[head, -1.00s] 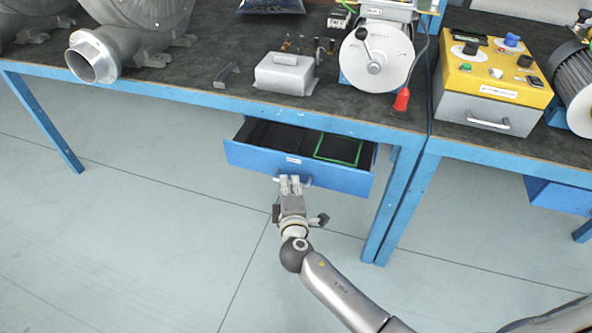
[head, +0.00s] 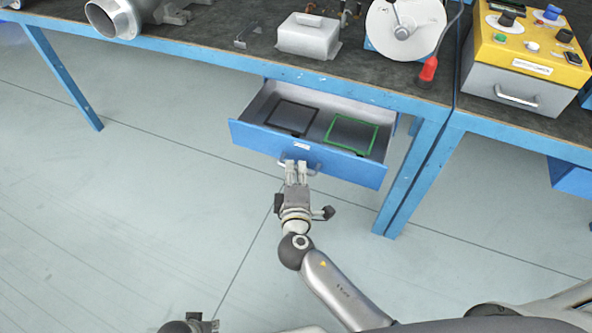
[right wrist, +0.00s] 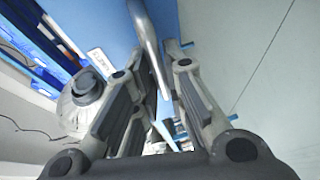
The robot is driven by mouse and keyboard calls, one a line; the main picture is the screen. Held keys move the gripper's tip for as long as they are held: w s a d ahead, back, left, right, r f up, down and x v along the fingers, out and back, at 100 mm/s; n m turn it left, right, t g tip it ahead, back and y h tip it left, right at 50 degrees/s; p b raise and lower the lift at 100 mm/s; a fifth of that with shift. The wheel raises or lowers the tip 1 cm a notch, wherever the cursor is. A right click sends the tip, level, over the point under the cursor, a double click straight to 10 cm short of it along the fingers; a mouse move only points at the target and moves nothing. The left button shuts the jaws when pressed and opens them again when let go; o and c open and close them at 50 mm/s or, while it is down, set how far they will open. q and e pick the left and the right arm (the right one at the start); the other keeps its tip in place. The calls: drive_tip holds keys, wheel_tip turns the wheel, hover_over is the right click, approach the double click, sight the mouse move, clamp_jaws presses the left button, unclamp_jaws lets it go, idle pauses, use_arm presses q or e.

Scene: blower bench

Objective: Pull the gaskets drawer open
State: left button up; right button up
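The blue gaskets drawer (head: 345,172) stands well out from under the bench, with its grey inside in view. A black frame-shaped gasket (head: 291,117) and a green one (head: 352,133) lie flat in it. My right gripper (head: 297,168) is at the handle (head: 315,171) on the drawer front.
The blue bench (head: 180,54) above the drawer carries a grey metal box (head: 308,36), a round white disc (head: 405,30) and a red-tipped cable (head: 428,69). A bench leg (head: 410,170) stands right of the drawer. The floor (head: 150,200) in front is clear.

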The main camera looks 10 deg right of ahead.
drive_tip(key=o, duration=0.3)
drive_tip(key=v, duration=1.2)
idle(0.3)
